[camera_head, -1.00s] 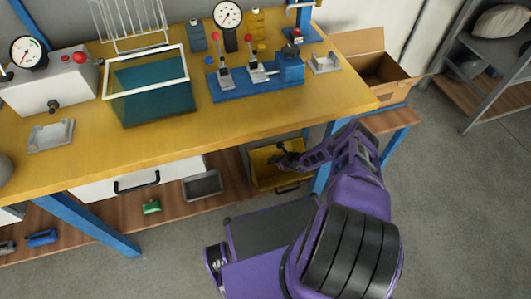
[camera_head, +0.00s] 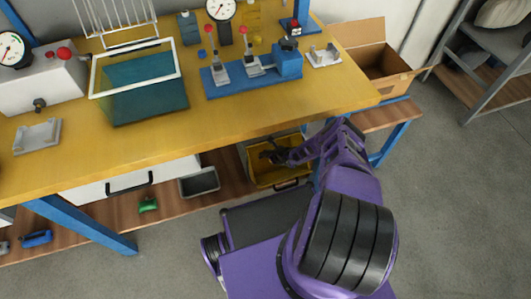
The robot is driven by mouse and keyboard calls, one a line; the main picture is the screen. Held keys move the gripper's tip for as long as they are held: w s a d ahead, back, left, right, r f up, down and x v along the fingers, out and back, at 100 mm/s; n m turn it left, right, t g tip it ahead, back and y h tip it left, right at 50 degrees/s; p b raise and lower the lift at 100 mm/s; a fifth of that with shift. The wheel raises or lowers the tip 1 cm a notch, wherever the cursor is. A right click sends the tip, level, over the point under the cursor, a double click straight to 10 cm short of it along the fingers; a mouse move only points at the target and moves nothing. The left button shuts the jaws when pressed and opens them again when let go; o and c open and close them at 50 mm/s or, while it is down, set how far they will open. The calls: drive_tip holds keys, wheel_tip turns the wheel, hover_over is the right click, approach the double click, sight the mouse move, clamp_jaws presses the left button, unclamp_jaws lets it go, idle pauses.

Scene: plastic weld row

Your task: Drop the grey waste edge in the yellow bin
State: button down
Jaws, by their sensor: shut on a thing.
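The yellow bin (camera_head: 262,178) stands on the low wooden shelf under the yellow workbench, partly hidden by my arm. My purple arm reaches in under the bench edge. My gripper (camera_head: 268,155) is dark and small in this view, over the bin's opening. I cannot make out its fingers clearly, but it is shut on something. The grey waste edge cannot be told apart from the dark gripper; the thing held is too small to see.
The bench's front edge (camera_head: 200,139) is just above my arm. A blue bench leg (camera_head: 388,142) stands to the right of my wrist. A grey tray (camera_head: 199,183) lies left of the bin. An open cardboard box (camera_head: 395,86) is at the right.

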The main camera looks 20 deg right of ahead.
drive_tip(key=shift+f, duration=0.25)
drive_tip(key=c, duration=0.8)
unclamp_jaws()
drive_tip(key=shift+r, duration=0.1)
drive_tip(key=shift+c, duration=0.2)
drive_tip(key=shift+r+p, duration=0.3)
drive_tip(key=shift+r, duration=0.1)
drive_tip(key=p+v, duration=0.7)
drive_tip(key=v, duration=0.5)
